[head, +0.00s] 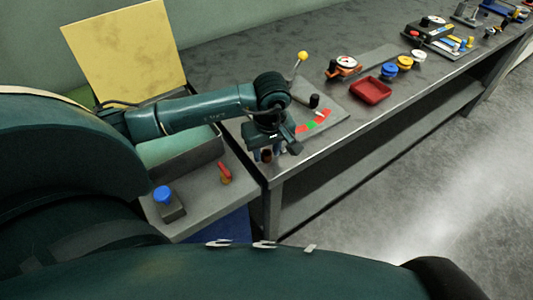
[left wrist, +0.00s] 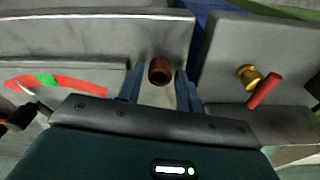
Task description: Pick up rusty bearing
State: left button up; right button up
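The rusty bearing is a small brown, hollow cylinder. In the left wrist view the bearing (left wrist: 160,71) stands out between the two blue fingers of my left gripper (left wrist: 160,88), with a visible gap to each finger. In the head view the left gripper (head: 266,153) points down at the near left corner of the long bench, and the bearing (head: 266,157) shows only as a small brown patch between the fingers. The left gripper is open. I cannot tell whether the bearing's underside touches the bench. My right gripper is not in view.
A grey plate with a red and green scale (head: 313,126) lies beside the gripper on the long bench (head: 225,60). A red tray (head: 371,90) stands farther right. A lower bench on the left holds a blue-knobbed block (head: 165,205) and a red-handled brass valve (head: 225,173).

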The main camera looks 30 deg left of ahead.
pick_arm(q)
jog(key=shift+c, duration=0.3)
jog(key=c, duration=0.7)
